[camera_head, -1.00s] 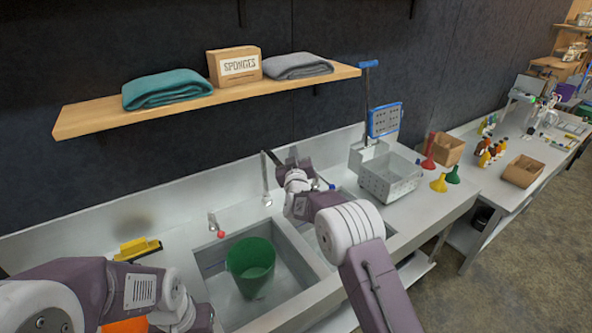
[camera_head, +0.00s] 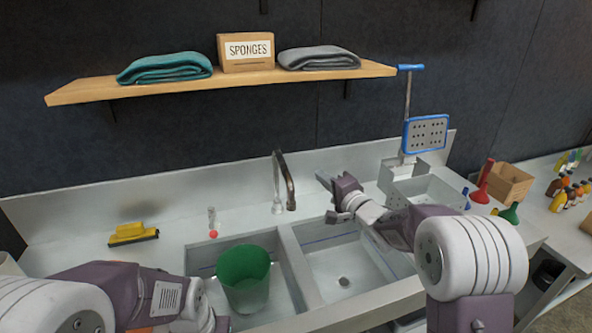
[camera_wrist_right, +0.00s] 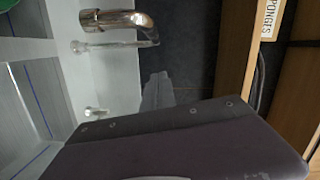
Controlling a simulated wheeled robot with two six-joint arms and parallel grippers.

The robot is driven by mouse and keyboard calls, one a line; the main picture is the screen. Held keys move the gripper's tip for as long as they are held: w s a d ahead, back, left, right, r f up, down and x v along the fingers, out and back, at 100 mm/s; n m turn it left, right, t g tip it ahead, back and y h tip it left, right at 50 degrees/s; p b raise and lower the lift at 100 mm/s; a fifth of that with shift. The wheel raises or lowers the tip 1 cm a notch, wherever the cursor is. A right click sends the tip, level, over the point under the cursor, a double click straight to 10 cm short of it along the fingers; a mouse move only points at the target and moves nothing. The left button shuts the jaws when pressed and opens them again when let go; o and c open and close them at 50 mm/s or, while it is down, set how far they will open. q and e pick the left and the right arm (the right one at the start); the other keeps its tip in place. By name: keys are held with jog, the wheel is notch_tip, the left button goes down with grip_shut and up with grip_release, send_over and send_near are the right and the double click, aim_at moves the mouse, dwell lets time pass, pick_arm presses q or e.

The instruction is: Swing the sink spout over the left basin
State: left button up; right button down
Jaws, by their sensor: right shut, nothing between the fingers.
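The sink spout (camera_head: 287,180) is a dark, bent metal tube beside an upright pale pipe at the back of the sink. Its tip hangs near the back end of the divider between the basins. The left basin (camera_head: 205,258) holds a green bucket; the right basin (camera_head: 345,262) looks empty. My right gripper (camera_head: 324,179) is shut and empty, to the right of the spout and apart from it. In the right wrist view the spout (camera_wrist_right: 115,19) shows at the top, beyond the grey fingers (camera_wrist_right: 157,91). My left arm is at lower left; its fingers are out of frame.
The green bucket (camera_head: 245,278) stands in the left basin. A small red-tipped fitting (camera_head: 212,222) and a yellow brush (camera_head: 133,234) are on the back ledge. A perforated box (camera_head: 428,190) stands right of the basins. A shelf (camera_head: 80,96) hangs above.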

jog(key=w+a+f+p, duration=0.1)
jog(key=w+a+p, duration=0.1)
jog(key=w+a, duration=0.5)
jog(key=shift+w+a+f, duration=0.15)
jog(key=shift+a+f, duration=0.05)
jog(key=shift+a, duration=0.05)
jog(key=shift+a, duration=0.1)
